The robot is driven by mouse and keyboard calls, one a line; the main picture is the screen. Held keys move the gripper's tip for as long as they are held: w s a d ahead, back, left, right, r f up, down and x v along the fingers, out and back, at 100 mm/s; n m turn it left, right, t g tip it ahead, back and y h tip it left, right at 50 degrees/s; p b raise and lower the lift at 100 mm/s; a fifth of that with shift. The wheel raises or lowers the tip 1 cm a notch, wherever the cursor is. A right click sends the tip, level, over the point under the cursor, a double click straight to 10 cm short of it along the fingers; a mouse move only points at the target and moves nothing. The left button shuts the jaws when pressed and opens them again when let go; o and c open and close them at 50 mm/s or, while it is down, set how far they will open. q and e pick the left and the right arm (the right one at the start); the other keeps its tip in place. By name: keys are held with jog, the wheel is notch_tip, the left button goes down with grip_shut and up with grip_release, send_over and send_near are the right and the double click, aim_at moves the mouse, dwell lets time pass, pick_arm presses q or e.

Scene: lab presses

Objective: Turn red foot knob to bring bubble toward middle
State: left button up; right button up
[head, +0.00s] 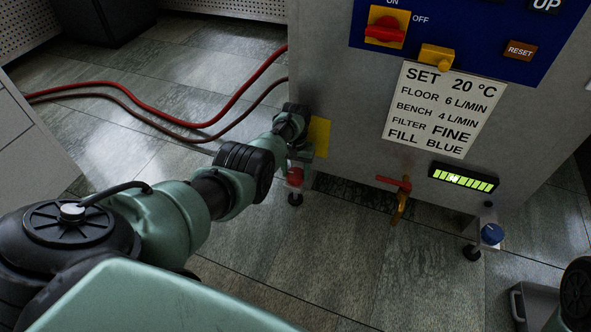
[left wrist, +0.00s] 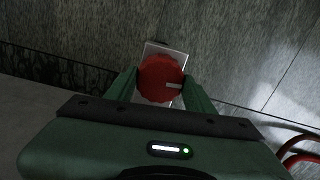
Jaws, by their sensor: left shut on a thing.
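The red foot knob (head: 295,177) is on the foot at the left front corner of the grey machine (head: 345,110). My left gripper (head: 301,158) reaches down to it. In the left wrist view the round red knob (left wrist: 160,78), with a pale mark on its right part, sits between the two green fingers (left wrist: 163,88), which are shut on it. The level vial (head: 463,178) glows green on the machine's lower right. A pale spot that looks like the bubble (head: 453,178) lies a little left of the vial's middle. My right gripper is out of view.
A blue foot knob (head: 492,234) is at the right foot. A brass tap with a red handle (head: 400,190) sticks out between the feet. Red hoses (head: 190,121) cross the floor at left. A grey bin (head: 533,306) stands at bottom right. The floor before the machine is clear.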

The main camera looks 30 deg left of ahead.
pick_arm(q)
jog(key=n, duration=0.3)
jog(key=shift+n, duration=0.8)
jog(key=o, duration=1.4)
jog(key=shift+c, duration=0.2)
jog(key=shift+r+p, duration=0.1)
jog(key=shift+p, duration=0.2)
